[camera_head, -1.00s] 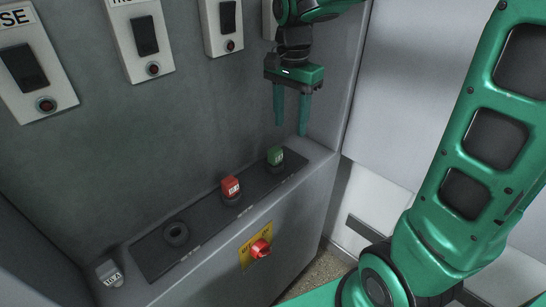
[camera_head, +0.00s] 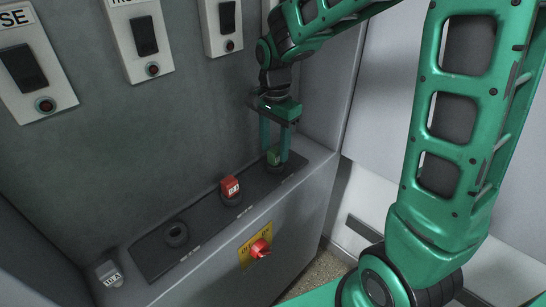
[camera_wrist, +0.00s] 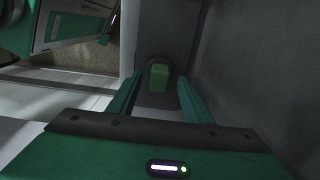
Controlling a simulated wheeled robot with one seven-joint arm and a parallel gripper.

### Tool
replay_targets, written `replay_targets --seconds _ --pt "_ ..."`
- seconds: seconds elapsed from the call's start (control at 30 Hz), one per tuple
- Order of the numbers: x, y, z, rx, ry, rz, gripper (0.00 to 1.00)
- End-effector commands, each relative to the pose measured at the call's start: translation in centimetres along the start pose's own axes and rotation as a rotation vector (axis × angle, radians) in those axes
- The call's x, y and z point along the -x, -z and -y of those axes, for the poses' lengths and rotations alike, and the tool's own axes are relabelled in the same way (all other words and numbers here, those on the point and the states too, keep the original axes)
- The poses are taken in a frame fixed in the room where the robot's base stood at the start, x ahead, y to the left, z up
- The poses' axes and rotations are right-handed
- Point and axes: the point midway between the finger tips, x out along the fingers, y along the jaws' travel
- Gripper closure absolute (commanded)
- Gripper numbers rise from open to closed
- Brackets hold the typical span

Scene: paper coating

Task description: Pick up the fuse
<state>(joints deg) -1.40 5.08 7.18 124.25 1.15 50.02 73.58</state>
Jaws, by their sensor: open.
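A green fuse (camera_head: 273,157) stands upright in the right-hand round socket of the dark panel strip (camera_head: 206,214). It also shows in the wrist view (camera_wrist: 159,77), between the fingertips. My gripper (camera_head: 274,157) points down with its fingers open, one on each side of the green fuse. A red fuse (camera_head: 230,187) stands in the middle socket. A grey-white fuse (camera_head: 110,273) rests on the ledge at the left end, beside the strip. The left socket (camera_head: 176,234) is empty.
A yellow plate with a red rotary switch (camera_head: 260,249) is on the front face below the ledge. Switch boxes (camera_head: 38,65) hang on the back wall. The wall stands close behind the fuses, and a side wall stands to their right.

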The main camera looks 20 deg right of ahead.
Motion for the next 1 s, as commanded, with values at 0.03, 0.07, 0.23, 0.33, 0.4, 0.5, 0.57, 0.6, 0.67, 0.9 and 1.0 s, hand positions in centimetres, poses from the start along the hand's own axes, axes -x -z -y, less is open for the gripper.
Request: replay_targets --seconds 0.03,0.07,0.23,0.33,0.4,0.5,0.57,0.6,0.67,0.9,1.0 --pt "-0.7 0.0 0.0 0.0 -0.003 0.001 0.55" --pt "-1.0 0.0 0.0 0.0 -0.002 0.001 0.55" --pt "-1.9 0.0 0.0 0.0 0.0 0.0 0.55" --pt "-1.9 0.0 0.0 0.0 0.0 0.0 0.55" --pt "-1.9 0.0 0.0 0.0 0.0 0.0 0.55" --pt "-1.8 0.0 0.0 0.0 0.0 0.0 0.74" --pt "-1.8 0.0 0.0 0.0 0.0 0.0 0.88" --pt "-1.8 0.0 0.0 0.0 0.0 0.0 0.98" --pt "-1.8 0.0 0.0 0.0 0.001 0.0 0.99" --pt "-1.7 0.0 0.0 0.0 0.001 0.0 0.99" --pt "-1.0 0.0 0.1 0.0 0.004 -0.001 0.99"
